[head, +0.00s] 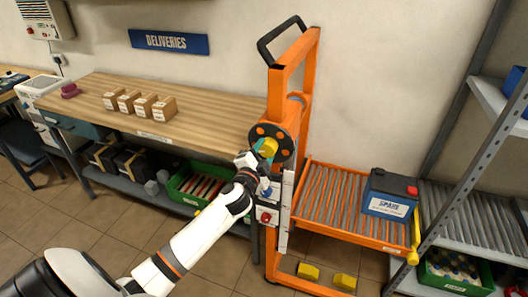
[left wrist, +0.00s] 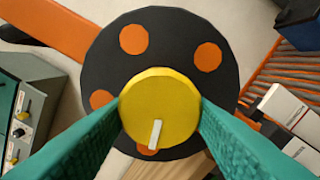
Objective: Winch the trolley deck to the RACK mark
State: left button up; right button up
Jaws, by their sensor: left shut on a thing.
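The orange trolley (head: 309,75) stands upright by the wall with a black push handle at its top. A black winch disc (head: 283,137) with orange spots is on its mast; it fills the middle of the left wrist view (left wrist: 178,50). My left gripper (head: 262,158) is shut on the disc's yellow knob (left wrist: 160,105), one teal finger on each side. The orange deck (head: 331,198) has grey rollers and carries a dark battery (head: 390,194) with a red terminal. A white marked strip (head: 287,205) runs down the mast; its words are too small to read. My right gripper is out of view.
A wooden bench (head: 205,100) with several small boxes stands left of the trolley. A grey rack (head: 462,215) with a roller shelf stands right of the deck, close to its edge and a yellow bar (head: 414,240). Tiled floor (head: 225,255) is open in front.

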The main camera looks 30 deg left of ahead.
pick_arm(q)
jog(key=shift+m, duration=0.5)
jog(key=o, duration=1)
jog(key=b+v, duration=0.2)
jog(key=v, duration=1)
jog(key=shift+r, duration=0.1)
